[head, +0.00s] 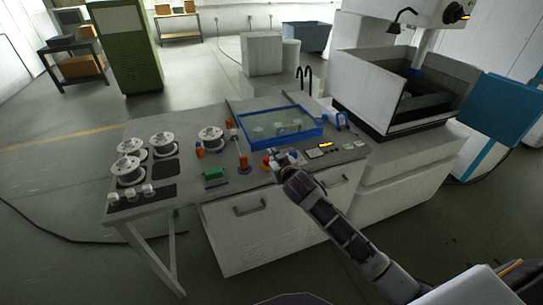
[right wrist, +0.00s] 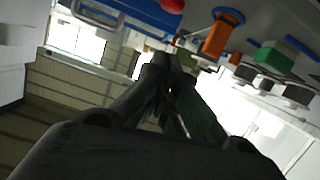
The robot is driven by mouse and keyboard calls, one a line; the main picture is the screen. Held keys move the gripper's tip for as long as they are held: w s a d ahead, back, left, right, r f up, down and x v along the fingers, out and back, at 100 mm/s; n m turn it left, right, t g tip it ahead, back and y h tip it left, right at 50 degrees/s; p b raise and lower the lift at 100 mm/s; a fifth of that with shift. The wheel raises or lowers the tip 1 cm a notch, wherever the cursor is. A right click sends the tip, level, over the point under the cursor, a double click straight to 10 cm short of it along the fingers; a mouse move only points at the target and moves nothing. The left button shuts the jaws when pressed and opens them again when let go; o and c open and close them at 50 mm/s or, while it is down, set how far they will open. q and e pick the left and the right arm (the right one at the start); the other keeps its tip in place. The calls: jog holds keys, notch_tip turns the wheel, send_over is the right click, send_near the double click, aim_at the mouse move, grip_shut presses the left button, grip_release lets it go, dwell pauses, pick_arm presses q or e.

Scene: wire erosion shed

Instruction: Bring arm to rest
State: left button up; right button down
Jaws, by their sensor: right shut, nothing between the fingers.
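My right arm comes in from the lower right of the head view, reaching over the front edge of the workbench (head: 222,187). My right gripper (head: 281,160) is in front of the blue-framed tray (head: 281,125), near small red and orange parts at the bench's front edge. In the right wrist view its dark fingers (right wrist: 164,62) meet at the tips with nothing between them. An orange block (right wrist: 222,33) and a green block (right wrist: 272,58) show beyond the fingers there. I cannot tell whether the gripper touches anything. My left gripper is not in view.
Several wire spools (head: 129,171) stand on the bench's left part, beside a green part (head: 215,174). A machine with an open grey tank (head: 390,85) stands at the back right, with a blue panel (head: 506,106) beside it. The floor left of the bench is mostly clear.

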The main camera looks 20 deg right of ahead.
jog(key=shift+s+r, duration=0.15)
jog(key=shift+s, duration=0.15)
jog(key=shift+s, duration=0.1)
dwell(0.3)
jog(key=s+f+g, duration=0.4)
jog(key=s+f, duration=0.1)
jog(key=s, duration=0.5)
jog(key=s+f+g, duration=0.3)
jog(key=s+f, duration=0.2)
jog(key=s, duration=0.6)
jog(key=s+f+g, duration=0.4)
jog(key=s+f, duration=0.1)
jog(key=s, duration=0.5)
jog(key=s+f+g, duration=0.1)
jog(key=s+f, duration=0.2)
jog(key=f, duration=3)
jog(key=s+d+f, duration=0.2)
jog(key=s+f, duration=0.8)
jog(key=s, duration=0.1)
jog(key=s+d+f+n+g, duration=0.1)
jog(key=s+d+f, duration=0.1)
jog(key=s+f, duration=0.8)
jog(key=shift+s+g, duration=0.3)
jog(key=shift+s, duration=0.45)
